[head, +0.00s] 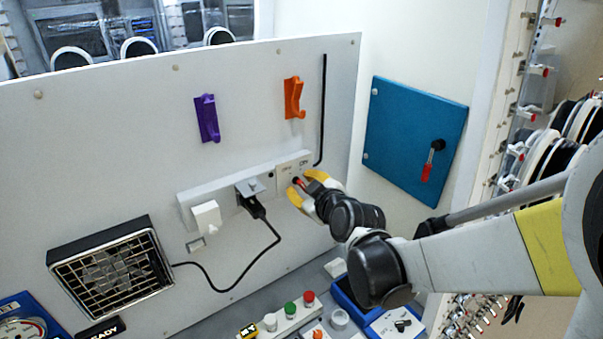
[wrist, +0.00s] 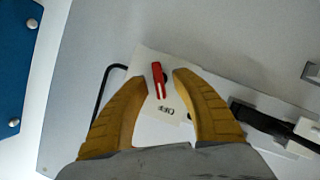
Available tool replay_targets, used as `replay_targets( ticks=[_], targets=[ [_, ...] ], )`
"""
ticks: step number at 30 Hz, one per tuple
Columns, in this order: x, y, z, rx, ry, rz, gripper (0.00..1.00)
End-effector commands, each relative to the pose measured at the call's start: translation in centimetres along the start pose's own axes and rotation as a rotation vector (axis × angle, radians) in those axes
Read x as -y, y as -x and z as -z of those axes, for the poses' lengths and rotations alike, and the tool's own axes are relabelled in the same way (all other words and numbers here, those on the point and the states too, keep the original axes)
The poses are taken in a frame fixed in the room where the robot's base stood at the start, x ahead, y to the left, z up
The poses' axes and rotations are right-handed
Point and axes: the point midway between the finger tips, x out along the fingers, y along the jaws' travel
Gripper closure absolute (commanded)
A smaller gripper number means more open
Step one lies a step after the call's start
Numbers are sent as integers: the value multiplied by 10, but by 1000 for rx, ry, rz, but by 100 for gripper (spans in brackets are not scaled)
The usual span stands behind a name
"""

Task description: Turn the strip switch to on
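The strip switch, a red knob (wrist: 158,78) with a pale line on it, sits on the white end plate (wrist: 180,133) of the power strip. Dark lettering that looks like OFF is on the plate below the knob in the wrist view. My gripper (wrist: 161,77) is open, with one yellow fingertip on each side of the knob and a visible gap on both sides. In the head view my gripper (head: 304,186) is at the right end of the power strip (head: 222,188), and its fingers partly hide the switch.
A white plug (head: 206,217) and a black plug (head: 251,201) with a cable to the heater (head: 112,266) are on the strip. Purple (head: 207,118) and orange (head: 293,97) hooks hang above. A blue panel (head: 413,138) is at right; coloured buttons (head: 290,309) stand below.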

Motion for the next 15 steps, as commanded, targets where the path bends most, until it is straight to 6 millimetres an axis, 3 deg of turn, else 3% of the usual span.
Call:
replay_targets(
  ticks=[5, 9, 15],
  targets=[
    [0, 0, 0, 0, 0, 0, 68],
    [0, 0, 0, 0, 0, 0, 100],
    [0, 0, 0, 0, -2, 1, 100]
  ],
)
